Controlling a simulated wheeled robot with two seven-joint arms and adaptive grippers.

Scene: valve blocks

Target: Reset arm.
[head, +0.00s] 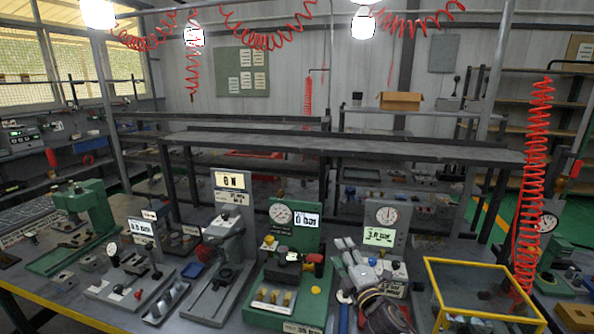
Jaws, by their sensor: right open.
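My right gripper (383,308) shows at the bottom edge, right of centre, as a dark shape over the front of the bench. It is open, and I see nothing held in it. Its fingertips are hard to make out against the parts behind. A green test station (280,317) with a dial gauge and a "0 bar" display stands to its left. Just beyond the gripper is a grey station with a gauge and a "3.0 bar" display (379,236). My left gripper is not in view.
A yellow-framed box (433,286) stands close on the right. A grey press with a "0 N" display (229,180) and a green press (88,204) stand to the left. A dark shelf (340,147) crosses behind. A red coiled hose (532,170) hangs at the right.

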